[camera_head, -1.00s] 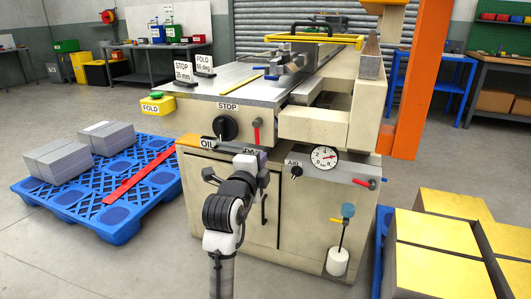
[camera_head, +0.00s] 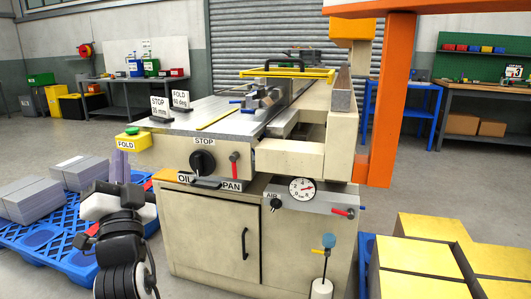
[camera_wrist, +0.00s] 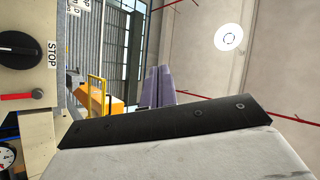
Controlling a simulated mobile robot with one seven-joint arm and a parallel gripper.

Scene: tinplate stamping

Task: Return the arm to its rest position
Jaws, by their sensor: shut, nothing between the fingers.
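My arm is folded at the lower left in the head camera view, in front of the machine's left side. My gripper (camera_head: 120,166) points upward beside the yellow FOLD box (camera_head: 133,141). Its two purple-grey fingers are close together, shut and empty. They also show in the wrist view (camera_wrist: 158,84), pointing toward the roof. The black and white wrist links hide part of the pallet and the machine's left edge.
The folding machine (camera_head: 210,240) stands directly ahead, with a STOP knob, red levers, an OIL PAN label and an air gauge (camera_head: 302,189). A blue pallet (camera_head: 65,222) with grey stacks lies left. Yellow-topped blocks (camera_head: 420,256) stand right. An orange post (camera_head: 392,110) rises behind.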

